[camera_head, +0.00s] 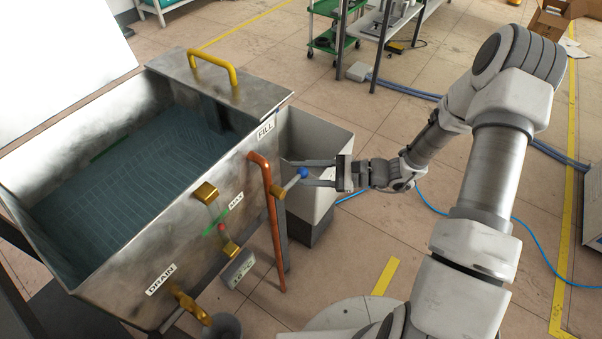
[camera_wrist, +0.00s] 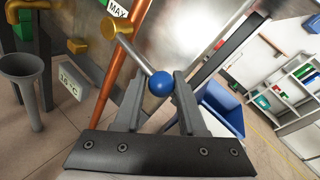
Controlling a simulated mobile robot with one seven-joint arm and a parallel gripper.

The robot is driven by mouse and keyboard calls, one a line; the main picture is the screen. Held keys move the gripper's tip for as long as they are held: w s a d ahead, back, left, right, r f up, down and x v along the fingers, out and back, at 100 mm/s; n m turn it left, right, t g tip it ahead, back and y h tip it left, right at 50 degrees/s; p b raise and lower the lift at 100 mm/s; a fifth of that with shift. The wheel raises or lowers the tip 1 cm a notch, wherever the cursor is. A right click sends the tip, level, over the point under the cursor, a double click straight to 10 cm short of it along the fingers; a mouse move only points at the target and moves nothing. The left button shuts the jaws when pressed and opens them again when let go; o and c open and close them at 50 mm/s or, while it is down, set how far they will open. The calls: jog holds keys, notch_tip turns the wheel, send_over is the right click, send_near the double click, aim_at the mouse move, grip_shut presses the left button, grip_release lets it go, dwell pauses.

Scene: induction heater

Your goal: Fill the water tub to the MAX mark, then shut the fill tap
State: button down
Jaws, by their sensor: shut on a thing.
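The steel water tub (camera_head: 95,262) stands at the left in the head view, with dark, still-looking water (camera_head: 140,170) inside. A sight gauge on its front runs between two brass fittings. A red float (camera_head: 221,227) sits close to the green line beside the MAX label (camera_head: 236,201); I cannot tell its exact level against the mark. The fill tap lever (camera_wrist: 138,55) reaches from a brass body on the copper pipe (camera_head: 267,205) to a blue knob (camera_wrist: 160,83). My gripper (camera_wrist: 160,88) is shut on this blue knob, which shows between its fingers. No stream is visible.
The drain tap (camera_head: 190,305) is low on the tub front above a grey funnel (camera_wrist: 22,70). A temperature display (camera_head: 240,268) hangs beside the copper pipe. A grey bin (camera_head: 315,140) stands behind the tap. Open floor with blue hoses lies at right.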

jog(key=shift+r+n+h+p, duration=0.4)
jog(key=shift+r+n, duration=0.3)
jog(key=shift+r, duration=0.2)
jog(key=c, duration=0.5)
grip_release()
jog(key=shift+r, duration=0.1)
jog(key=shift+c, duration=0.2)
jog(key=p+v, duration=0.3)
jog(key=v, duration=1.4)
jog(key=shift+s, duration=0.15)
jog(key=shift+d+r, duration=0.1)
